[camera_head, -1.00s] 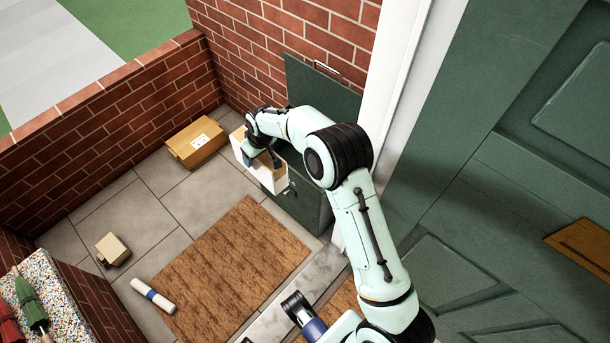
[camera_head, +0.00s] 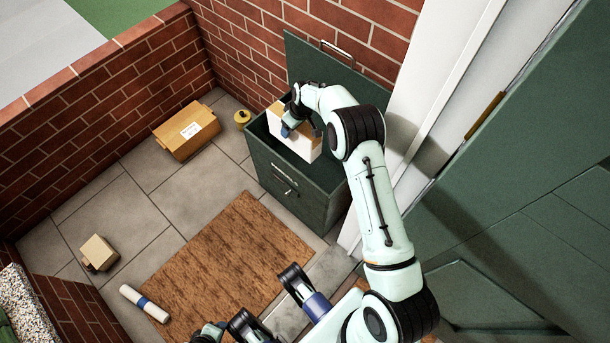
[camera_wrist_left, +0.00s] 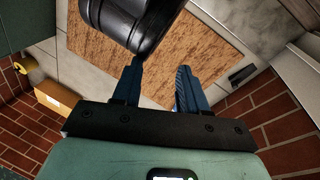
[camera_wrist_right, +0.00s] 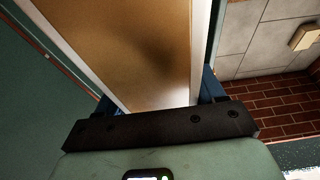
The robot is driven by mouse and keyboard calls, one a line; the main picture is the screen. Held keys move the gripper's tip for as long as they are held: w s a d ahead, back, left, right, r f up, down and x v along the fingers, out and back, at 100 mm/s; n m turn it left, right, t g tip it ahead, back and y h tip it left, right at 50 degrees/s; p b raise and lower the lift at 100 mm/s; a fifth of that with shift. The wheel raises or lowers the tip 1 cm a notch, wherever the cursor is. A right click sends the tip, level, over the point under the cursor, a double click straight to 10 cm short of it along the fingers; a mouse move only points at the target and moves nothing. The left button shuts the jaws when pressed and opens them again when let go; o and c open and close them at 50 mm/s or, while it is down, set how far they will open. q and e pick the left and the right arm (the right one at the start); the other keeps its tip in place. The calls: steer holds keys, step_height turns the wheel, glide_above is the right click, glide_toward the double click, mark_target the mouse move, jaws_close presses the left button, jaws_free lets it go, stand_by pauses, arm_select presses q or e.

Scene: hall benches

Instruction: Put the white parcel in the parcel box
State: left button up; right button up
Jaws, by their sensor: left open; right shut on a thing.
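The white parcel (camera_head: 302,143), with a tan side, is held upright in my right gripper (camera_head: 300,128). The parcel box (camera_head: 290,190) is a green cabinet against the brick wall with its lid (camera_head: 325,65) raised. The parcel is over the box's open top; I cannot tell how far its lower edge is below the rim. In the right wrist view the parcel's tan face (camera_wrist_right: 130,45) fills the space between the fingers. My left gripper (camera_wrist_left: 157,80) is open and empty, with a black arm link close in front of it.
A brown carton (camera_head: 187,132) and a small yellow item (camera_head: 242,118) stand left of the box. A small tan box (camera_head: 98,252) and a white roll with a blue band (camera_head: 145,303) lie on the paving. A brown doormat (camera_head: 215,260) lies before the box. The green door is at right.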

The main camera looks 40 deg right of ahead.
arm_select(q)
step_height(320, 180, down, 4)
steer(key=w+a+b, duration=0.1)
steer(key=w+b, duration=0.1)
steer(key=b, duration=0.1)
arm_select(e)
steer(key=x, duration=0.2)
steer(key=s+x, duration=0.1)
steer(key=x, duration=0.2)
steer(key=shift+d+f, duration=0.1)
steer(key=shift+f, duration=0.15)
arm_select(q)
steer(key=s+a+f+g+b, duration=0.1)
steer(key=s+f+g+b, duration=0.2)
steer(key=s, duration=0.7)
step_height(320, 180, down, 4)
steer(key=shift+a+f+n+b, duration=0.15)
steer(key=shift+n+b, duration=0.25)
steer(key=shift+b, duration=0.65)
arm_select(e)
step_height(320, 180, down, 20)
steer(key=shift+r, duration=0.1)
steer(key=o, duration=1.6)
